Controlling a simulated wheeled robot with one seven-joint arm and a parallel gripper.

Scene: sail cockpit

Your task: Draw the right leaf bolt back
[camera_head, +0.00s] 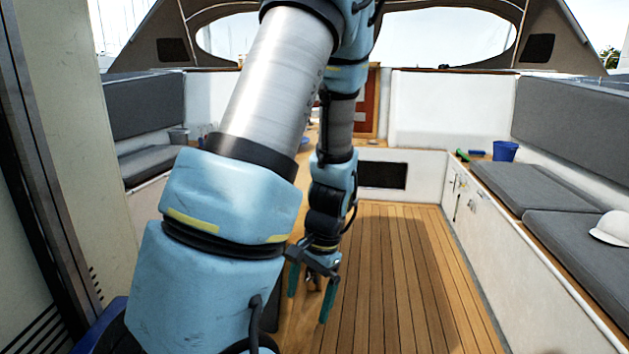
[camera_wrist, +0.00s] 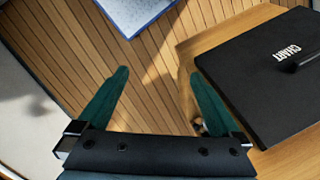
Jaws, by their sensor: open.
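My gripper (camera_head: 310,297) is open, its two green fingers spread and pointing down over the teak floor. In the wrist view the gap between the fingertips (camera_wrist: 158,76) is empty, with planks below. A wooden table top (camera_wrist: 190,48) lies at the right of the wrist view, and the right finger overlaps its edge. A small metallic fitting (camera_wrist: 200,124) shows beside the right finger, partly hidden; I cannot tell for sure that it is the leaf bolt. In the head view my arm hides most of the table.
A black folder marked CHART (camera_wrist: 270,75) lies on the table top. A blue-edged panel (camera_wrist: 135,12) shows at the top of the wrist view. Floor right of my gripper (camera_head: 410,270) is clear.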

